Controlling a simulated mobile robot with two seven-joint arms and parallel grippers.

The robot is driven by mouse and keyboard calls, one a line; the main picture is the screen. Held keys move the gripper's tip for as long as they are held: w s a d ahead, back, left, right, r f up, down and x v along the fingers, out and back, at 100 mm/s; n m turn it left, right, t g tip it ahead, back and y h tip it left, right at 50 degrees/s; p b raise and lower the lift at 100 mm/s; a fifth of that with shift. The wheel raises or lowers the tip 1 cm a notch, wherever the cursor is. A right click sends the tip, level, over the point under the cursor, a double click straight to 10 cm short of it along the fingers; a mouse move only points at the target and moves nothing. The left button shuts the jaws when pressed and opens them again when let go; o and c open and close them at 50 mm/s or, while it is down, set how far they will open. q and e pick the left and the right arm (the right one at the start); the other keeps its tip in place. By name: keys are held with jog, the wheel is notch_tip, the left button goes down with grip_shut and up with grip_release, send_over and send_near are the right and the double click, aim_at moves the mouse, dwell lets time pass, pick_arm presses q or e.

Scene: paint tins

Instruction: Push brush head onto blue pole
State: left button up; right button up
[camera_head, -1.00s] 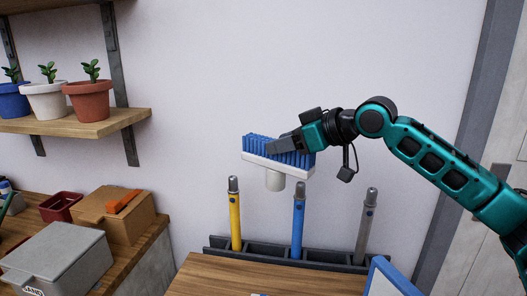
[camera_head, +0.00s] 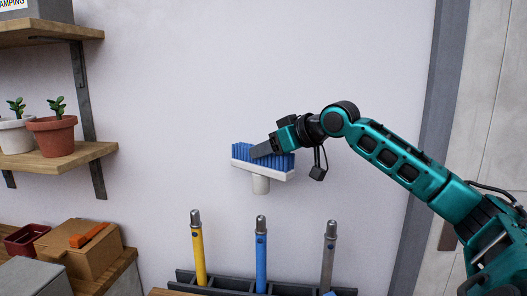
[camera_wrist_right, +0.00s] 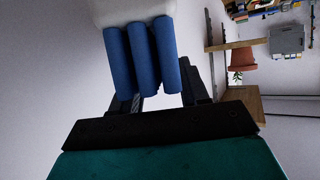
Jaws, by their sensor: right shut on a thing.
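The brush head (camera_head: 262,175) has a white block, blue bristles on top and a white socket pointing down. My right gripper (camera_head: 262,150) is shut on the brush head from the bristle side. In the right wrist view the blue bristles (camera_wrist_right: 140,60) sit between the fingers. The blue pole (camera_head: 261,255) stands upright in a dark rack with a grey metal tip. The socket hangs above the blue pole's tip, nearly in line in the head view, with a clear gap between them. My left gripper is not in view.
A yellow pole (camera_head: 198,255) and a grey pole (camera_head: 329,258) stand in the dark rack (camera_head: 190,278) on either side. Potted plants (camera_head: 52,135) sit on a shelf at left. A cardboard box (camera_head: 85,255) is at lower left. The wall around the brush is clear.

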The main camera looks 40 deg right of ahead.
jog(key=b, duration=0.5)
send_over(268, 193)
jog(key=f, duration=0.5)
jog(key=shift+w, duration=0.2)
jog(key=shift+f, duration=0.4)
jog(key=shift+f, duration=0.55)
dwell(0.6)
jog(key=shift+f, duration=0.9)
dwell(0.4)
jog(key=shift+f, duration=1.2)
dwell(0.8)
jog(key=o, duration=1)
jog(key=shift+f, duration=0.1)
jog(key=shift+c, duration=0.2)
